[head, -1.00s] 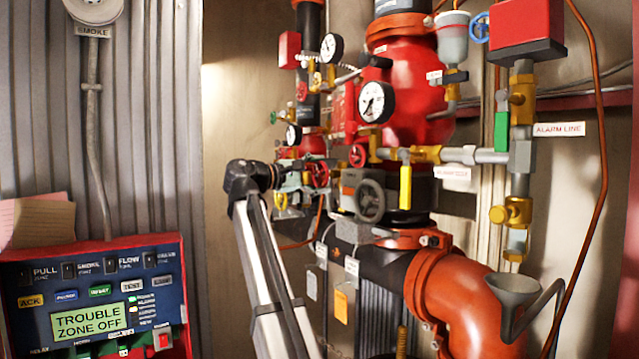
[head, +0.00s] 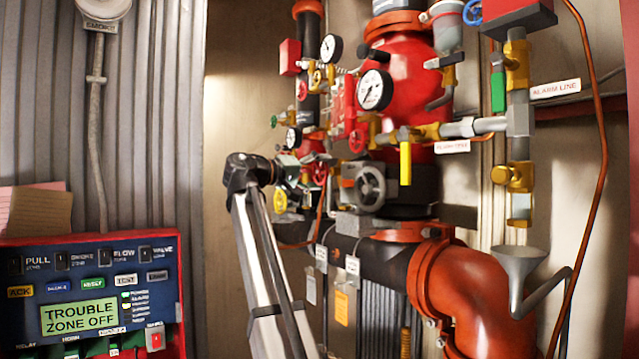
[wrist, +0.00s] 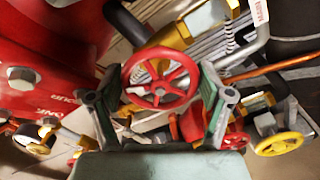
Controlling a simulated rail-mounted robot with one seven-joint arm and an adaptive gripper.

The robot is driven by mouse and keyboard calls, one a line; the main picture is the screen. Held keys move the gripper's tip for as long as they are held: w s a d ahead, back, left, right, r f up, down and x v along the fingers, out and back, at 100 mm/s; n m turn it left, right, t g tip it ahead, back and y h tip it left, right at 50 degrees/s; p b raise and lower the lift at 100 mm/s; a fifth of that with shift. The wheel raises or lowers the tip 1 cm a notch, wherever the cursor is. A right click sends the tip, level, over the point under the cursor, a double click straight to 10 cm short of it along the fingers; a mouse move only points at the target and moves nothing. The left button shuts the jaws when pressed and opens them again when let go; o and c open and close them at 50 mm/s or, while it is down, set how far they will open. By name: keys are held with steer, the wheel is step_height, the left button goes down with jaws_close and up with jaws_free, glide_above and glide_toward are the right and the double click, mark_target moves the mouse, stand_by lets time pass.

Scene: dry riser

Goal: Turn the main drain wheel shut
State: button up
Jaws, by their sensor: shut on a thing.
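A red spoked handwheel (wrist: 160,80) sits between the fingers of my gripper (wrist: 163,92) in the wrist view. One finger is on each side of its rim, and the gripper is shut on it. In the head view my gripper (head: 290,168) reaches into the valve cluster from the left, at a small red wheel (head: 320,173). No readable label marks it as the main drain wheel. The wheel's stem and valve body are partly hidden behind the gripper and fingers.
A grey handwheel (head: 370,187) and another red wheel (head: 357,141) are close on the right. A yellow wheel (wrist: 279,144) is near the gripper. Gauges (head: 375,90) and pipes crowd the area.

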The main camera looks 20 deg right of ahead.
steer(key=m+b, duration=0.1)
steer(key=m, duration=0.1)
steer(key=m+b, duration=0.2)
steer(key=shift+w+f+m+b, duration=0.2)
steer(key=shift+m+b, duration=0.1)
steer(key=shift+m, duration=0.1)
steer(key=m+b, duration=0.3)
steer(key=m, duration=0.1)
steer(key=shift+r, duration=0.1)
steer(key=shift+m, duration=0.4)
steer(key=o, duration=1.1)
steer(key=shift+d, duration=0.1)
steer(key=a, duration=0.4)
steer(key=s+a, duration=0.1)
steer(key=a, duration=0.7)
steer(key=shift+s, duration=0.2)
